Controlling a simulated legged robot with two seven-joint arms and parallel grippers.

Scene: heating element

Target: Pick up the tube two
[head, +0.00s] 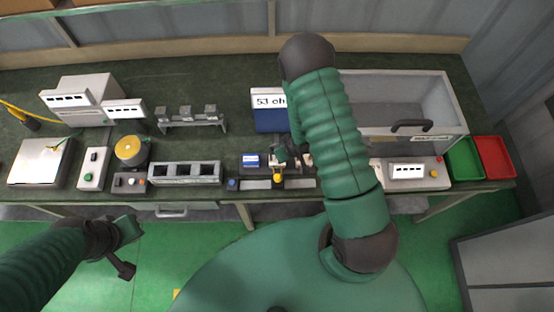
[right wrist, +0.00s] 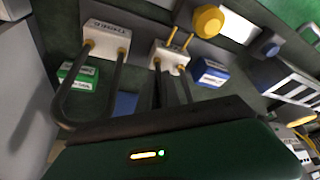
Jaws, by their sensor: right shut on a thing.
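In the right wrist view, a tube with a white block head (right wrist: 170,57) and two gold pins has its dark legs running down to my right gripper (right wrist: 168,100), which is shut on it. A second U-shaped tube with a white head (right wrist: 107,38) stands to its left, apart from the jaws. No label on either tells me which is tube two. In the head view, my right gripper (head: 287,154) is over the middle of the bench, partly hidden by my arm. My left gripper (head: 125,245) hangs over the green floor, off the bench; its jaw gap is unclear.
Green (right wrist: 78,75) and blue (right wrist: 209,72) labelled blocks flank the tubes. A yellow knob (right wrist: 208,21) is close behind.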

